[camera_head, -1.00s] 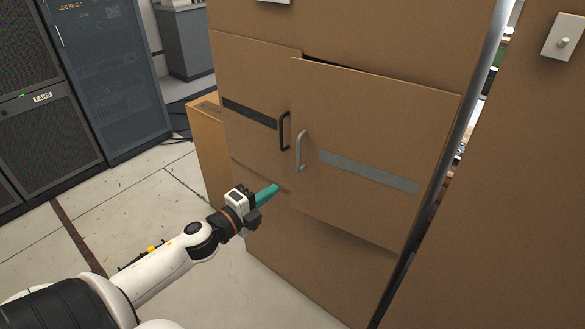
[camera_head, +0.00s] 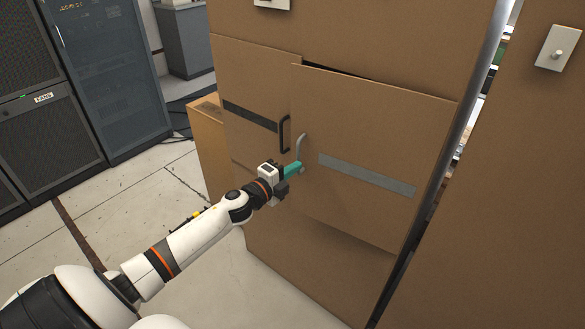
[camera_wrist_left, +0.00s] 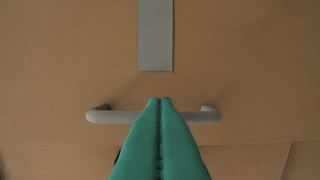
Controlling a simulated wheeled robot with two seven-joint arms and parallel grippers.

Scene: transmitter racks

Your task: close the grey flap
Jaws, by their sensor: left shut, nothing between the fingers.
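The grey flap is the right brown panel (camera_head: 375,140), marked by a grey strip (camera_head: 366,174) and a grey bar handle (camera_head: 301,146). It stands slightly ajar, with a dark gap along its top edge. My left gripper (camera_head: 299,167) is shut and empty, its teal fingertips at the lower end of the grey handle. In the left wrist view, the closed fingertips (camera_wrist_left: 160,100) overlap the middle of the handle (camera_wrist_left: 105,116), with the grey strip (camera_wrist_left: 156,35) beyond. I cannot tell whether they touch it. My right gripper is not in view.
A left flap (camera_head: 250,85) with a black strip and black handle (camera_head: 285,134) adjoins the grey one. White switch plates (camera_head: 558,48) sit on the brown panels. Dark racks (camera_head: 100,75) stand at the left. The floor (camera_head: 130,210) between is mostly clear.

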